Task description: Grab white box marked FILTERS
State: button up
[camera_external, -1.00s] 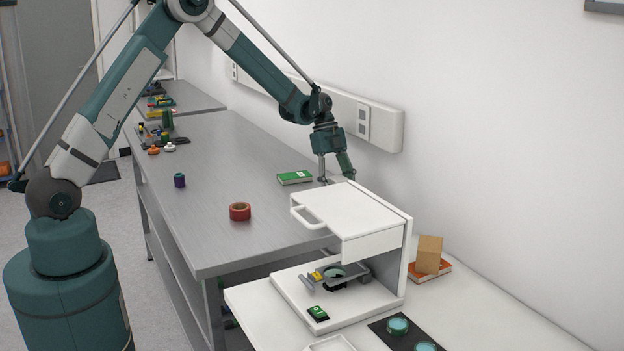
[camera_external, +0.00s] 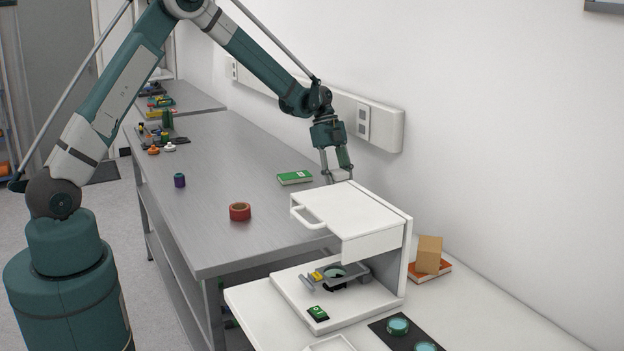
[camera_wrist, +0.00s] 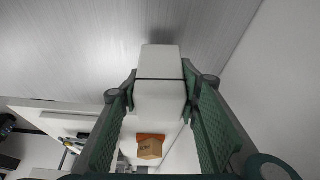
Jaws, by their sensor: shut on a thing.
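A white box (camera_wrist: 160,100) with a dark line across it sits between the two fingers of my gripper (camera_wrist: 160,82) in the wrist view. The fingers touch it on both sides, so my gripper is shut on it. I can read no FILTERS marking on the faces that show. In the external view my gripper (camera_external: 338,170) points down at the far right part of the grey bench, just behind the white instrument housing. The box is mostly hidden there by the housing and fingers. I cannot tell whether it still rests on the bench.
The white instrument (camera_external: 350,212) stands close in front of my gripper. A green book (camera_external: 295,178) lies to the left, with red tape (camera_external: 240,211) and a purple spool (camera_external: 179,180) farther left. The wall trunking (camera_external: 385,125) is close behind.

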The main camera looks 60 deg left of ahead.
notch_tip(320, 180, up, 8)
jog(key=shift+f, duration=0.2)
